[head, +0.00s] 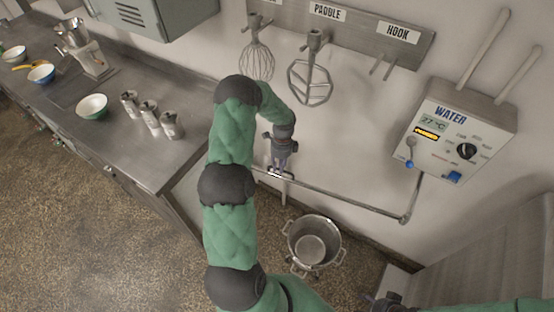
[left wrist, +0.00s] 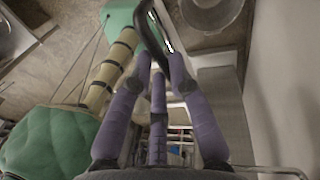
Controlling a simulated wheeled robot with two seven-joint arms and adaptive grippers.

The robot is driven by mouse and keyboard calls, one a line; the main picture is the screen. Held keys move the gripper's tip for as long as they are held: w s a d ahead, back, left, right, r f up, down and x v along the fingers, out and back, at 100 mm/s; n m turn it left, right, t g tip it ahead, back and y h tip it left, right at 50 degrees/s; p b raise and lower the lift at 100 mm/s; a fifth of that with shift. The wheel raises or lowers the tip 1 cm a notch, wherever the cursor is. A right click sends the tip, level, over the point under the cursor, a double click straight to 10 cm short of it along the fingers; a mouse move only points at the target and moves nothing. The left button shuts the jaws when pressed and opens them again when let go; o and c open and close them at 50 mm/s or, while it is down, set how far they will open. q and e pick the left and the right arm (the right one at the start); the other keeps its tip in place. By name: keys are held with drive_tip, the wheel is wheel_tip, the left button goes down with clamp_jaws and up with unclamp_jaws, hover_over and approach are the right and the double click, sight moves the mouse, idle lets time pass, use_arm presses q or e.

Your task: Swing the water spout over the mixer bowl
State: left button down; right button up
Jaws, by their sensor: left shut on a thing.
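The water spout (head: 345,201) is a thin metal pipe. It comes down from the white water box (head: 461,130) on the wall and runs left along the wall. My left gripper (head: 281,168) is at the pipe's left end, and its purple fingers (left wrist: 157,75) are shut on the spout by a dark curved part (left wrist: 148,30). The steel mixer bowl (head: 335,248), with side handles, stands below and to the right of the gripper in the head view. The spout's left end shows up and left of the bowl. My right gripper (head: 385,301) shows partly at the bottom edge; its fingers are unclear.
A steel counter (head: 140,150) on the left holds a green bowl (head: 91,107), several canisters (head: 150,113) and a scale (head: 93,60). A whisk (head: 257,60) and a paddle (head: 311,80) hang on the wall rack. Speckled floor is open at the lower left.

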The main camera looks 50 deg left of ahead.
use_arm(q)
drive_tip(key=s+d+n+b, duration=0.1)
drive_tip(key=s+d+n, duration=0.1)
drive_tip(key=s+d, duration=0.4)
drive_tip(key=s+d+n+b, duration=0.1)
drive_tip(key=s+d+n, duration=0.1)
drive_tip(key=s+d, duration=0.4)
drive_tip(key=s, duration=0.5)
drive_tip(key=shift+s+d+n+h, duration=0.15)
drive_tip(key=shift+n+h, duration=0.25)
use_arm(e)
drive_tip(key=shift+s+a+f, duration=0.1)
drive_tip(key=shift+s+f, duration=0.05)
drive_tip(key=shift+f, duration=0.4)
drive_tip(key=shift+s+f, duration=0.15)
drive_tip(key=shift+f, duration=0.35)
use_arm(q)
drive_tip(key=c, duration=1.1)
unclamp_jaws()
drive_tip(key=shift+c, duration=0.2)
drive_tip(key=shift+r, duration=0.15)
drive_tip(key=v, duration=1.1)
drive_tip(key=shift+s+r, duration=0.15)
drive_tip(key=shift+r, duration=0.3)
drive_tip(key=shift+f, duration=0.1)
